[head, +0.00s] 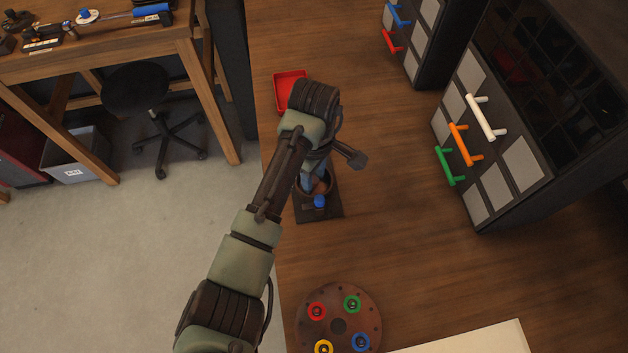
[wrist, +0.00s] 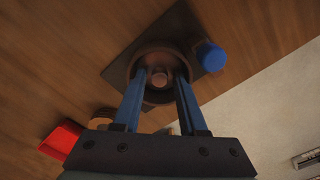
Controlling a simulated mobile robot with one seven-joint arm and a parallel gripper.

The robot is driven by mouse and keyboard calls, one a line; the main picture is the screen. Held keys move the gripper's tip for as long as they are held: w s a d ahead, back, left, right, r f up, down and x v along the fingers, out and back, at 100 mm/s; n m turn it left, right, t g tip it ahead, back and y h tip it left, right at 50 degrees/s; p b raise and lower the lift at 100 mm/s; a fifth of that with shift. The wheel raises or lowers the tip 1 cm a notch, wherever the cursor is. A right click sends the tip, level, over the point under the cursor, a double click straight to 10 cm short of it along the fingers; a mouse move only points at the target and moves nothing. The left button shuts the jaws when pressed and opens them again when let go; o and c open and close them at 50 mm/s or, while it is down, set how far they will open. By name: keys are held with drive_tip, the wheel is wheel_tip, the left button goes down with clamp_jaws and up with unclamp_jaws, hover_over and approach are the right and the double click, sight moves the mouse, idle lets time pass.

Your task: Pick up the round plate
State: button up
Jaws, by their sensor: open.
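A round brown piece (wrist: 160,52) with a raised rim and a central knob sits on a dark square base (wrist: 122,72) in the wrist view. A blue knob (wrist: 211,56) is at the base's corner. The blue fingers of my gripper (wrist: 159,84) are apart, one on each side of the central knob, over the round piece. Whether they touch it I cannot tell. In the head view, my gripper (head: 314,172) points down over the same base (head: 320,212), and my arm partly hides it. Another round brown disc (head: 338,325) with coloured rings lies nearer on the bench.
A red tray (head: 291,92) lies behind my gripper at the bench's left edge. Dark cabinets with coloured handles (head: 463,145) stand at right. A pale board (head: 470,342) lies at the front. Bare wooden bench (head: 400,240) lies between. A stool (head: 150,90) stands on the floor.

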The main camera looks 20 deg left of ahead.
drive_tip(key=shift+f, duration=0.1)
drive_tip(key=shift+c, duration=0.2)
clamp_jaws()
